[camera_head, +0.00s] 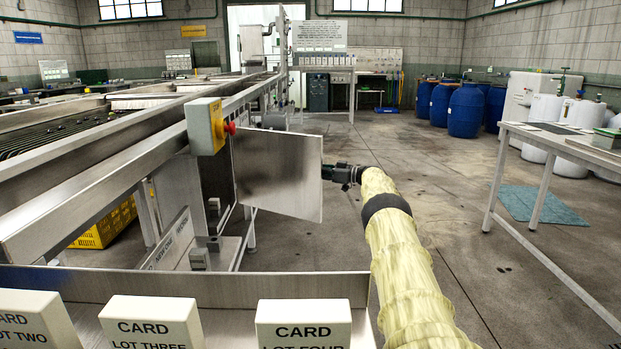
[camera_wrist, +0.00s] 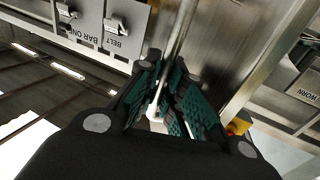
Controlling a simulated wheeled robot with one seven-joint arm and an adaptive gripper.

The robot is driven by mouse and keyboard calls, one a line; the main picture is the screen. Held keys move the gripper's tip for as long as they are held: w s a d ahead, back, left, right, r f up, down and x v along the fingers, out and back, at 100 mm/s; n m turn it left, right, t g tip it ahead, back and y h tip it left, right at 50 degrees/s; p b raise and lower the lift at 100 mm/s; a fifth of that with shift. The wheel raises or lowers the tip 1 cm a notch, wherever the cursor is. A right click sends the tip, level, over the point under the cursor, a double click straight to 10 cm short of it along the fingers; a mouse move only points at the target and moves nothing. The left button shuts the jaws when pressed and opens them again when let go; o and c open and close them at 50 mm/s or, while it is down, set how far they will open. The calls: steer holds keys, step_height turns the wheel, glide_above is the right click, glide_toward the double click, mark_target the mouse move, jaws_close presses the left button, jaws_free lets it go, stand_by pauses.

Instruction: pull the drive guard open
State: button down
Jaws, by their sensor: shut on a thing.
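The drive guard (camera_head: 275,172) is a flat bare-metal panel on the side of the roller sizer, in the head view. It stands swung out from the machine's side frame, with its free edge toward my arm. My gripper (camera_head: 334,173) is at that free edge, left of my yellow-sleeved arm. In the wrist view my gripper (camera_wrist: 166,88) has its green-padded fingers closed around a thin metal edge or bar of the guard (camera_wrist: 182,32). The exact grip point is partly hidden by the fingers.
A yellow box with a red button (camera_head: 207,127) sits above the guard. Card blocks (camera_head: 152,325) stand along the front ledge. A table (camera_head: 560,140) and blue barrels (camera_head: 466,110) are at right. The floor between is clear. Labelled boxes (camera_wrist: 124,27) show in the wrist view.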

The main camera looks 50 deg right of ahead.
steer(key=shift+s+d+f, duration=0.1)
steer(key=shift+s+d, duration=0.05)
steer(key=shift+d, duration=0.05)
steer(key=c, duration=2)
jaws_free()
steer(key=shift+o, duration=0.9)
steer(key=shift+s+d, duration=0.15)
steer(key=shift+s, duration=0.1)
steer(key=shift+w+f, duration=0.1)
steer(key=shift+w, duration=0.25)
steer(key=v, duration=1.2)
steer(key=shift+s+d, duration=0.25)
steer(key=shift+d, duration=0.1)
